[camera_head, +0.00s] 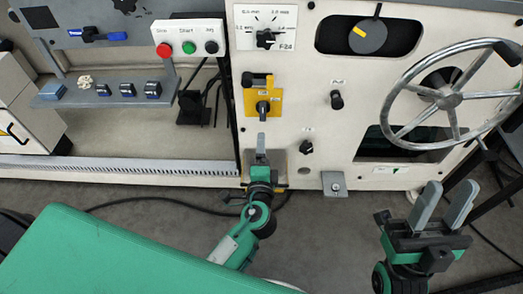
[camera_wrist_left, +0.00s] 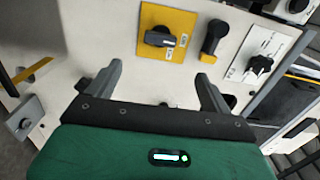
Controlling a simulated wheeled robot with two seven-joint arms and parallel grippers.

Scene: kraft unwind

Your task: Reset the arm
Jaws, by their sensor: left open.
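My left gripper (camera_head: 261,148) is in front of the machine's white panel, just below the yellow plate with a black knob (camera_head: 263,109). Its fingers are seen nearly edge-on in the head view. In the left wrist view the left gripper (camera_wrist_left: 159,72) shows two fingers wide apart with nothing between them. The yellow plate (camera_wrist_left: 179,24) and its knob are beyond the fingers there. My right gripper (camera_head: 449,192) is at the lower right of the head view, fingers pointing up, apart and empty, below the handwheel.
A large spoked handwheel (camera_head: 449,98) juts out at the right. A button box with red, green and black buttons (camera_head: 188,39) is at upper left, above a grey shelf (camera_head: 107,101) of small parts. A dark cable (camera_head: 150,199) lies on the floor. A small metal bracket (camera_head: 334,184) is low on the panel.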

